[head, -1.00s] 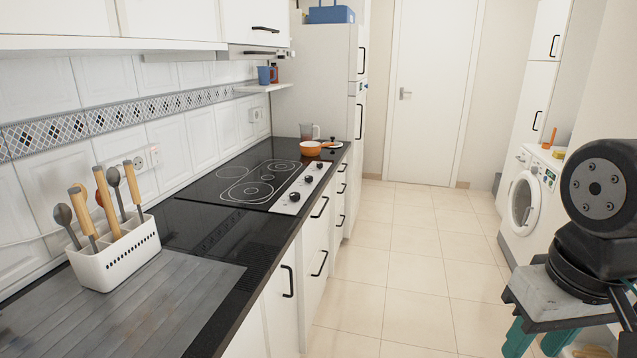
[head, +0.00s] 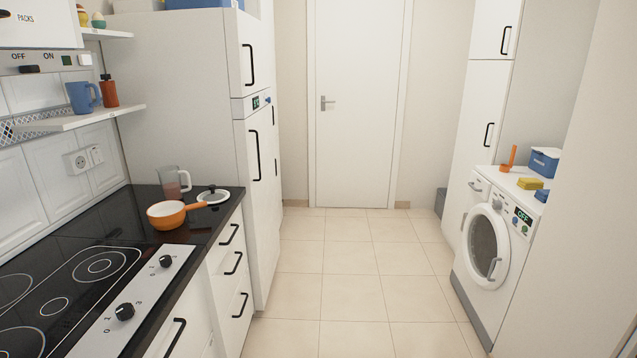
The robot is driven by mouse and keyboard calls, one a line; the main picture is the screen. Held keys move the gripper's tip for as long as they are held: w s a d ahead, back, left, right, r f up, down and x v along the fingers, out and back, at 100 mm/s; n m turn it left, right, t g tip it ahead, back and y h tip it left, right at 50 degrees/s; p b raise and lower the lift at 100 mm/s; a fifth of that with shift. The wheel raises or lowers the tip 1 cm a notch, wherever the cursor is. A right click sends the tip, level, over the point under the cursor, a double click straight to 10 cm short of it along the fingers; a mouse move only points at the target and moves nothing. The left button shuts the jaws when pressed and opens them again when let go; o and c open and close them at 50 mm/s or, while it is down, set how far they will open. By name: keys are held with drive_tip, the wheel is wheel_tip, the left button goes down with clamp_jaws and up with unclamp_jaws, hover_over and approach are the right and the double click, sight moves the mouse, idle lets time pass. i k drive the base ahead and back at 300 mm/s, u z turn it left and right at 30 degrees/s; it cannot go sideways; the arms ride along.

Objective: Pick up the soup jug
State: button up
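A clear jug (head: 174,181) with a handle on its right side and some reddish content low in it stands upright at the far end of the black counter (head: 213,231), near the tall white fridge. An orange pan (head: 167,215) stands just in front of it, its handle pointing right. A white lid with a black knob (head: 212,194) lies to the right of the jug. My gripper is not in view.
The hob (head: 98,268) with knobs fills the near counter. A shelf (head: 80,121) with a blue mug (head: 82,97) and a red-brown bottle (head: 109,91) hangs above. The tiled floor (head: 350,265) is clear up to the door. A washing machine (head: 493,249) stands at right.

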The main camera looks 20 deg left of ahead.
sight(169, 177)
drive_tip(key=z, duration=0.05)
drive_tip(key=i, duration=2)
drive_tip(key=u, duration=0.65)
drive_tip(key=i, duration=1.2)
drive_tip(key=u, duration=1.6)
drive_tip(key=i, duration=0.95)
drive_tip(key=u, duration=0.65)
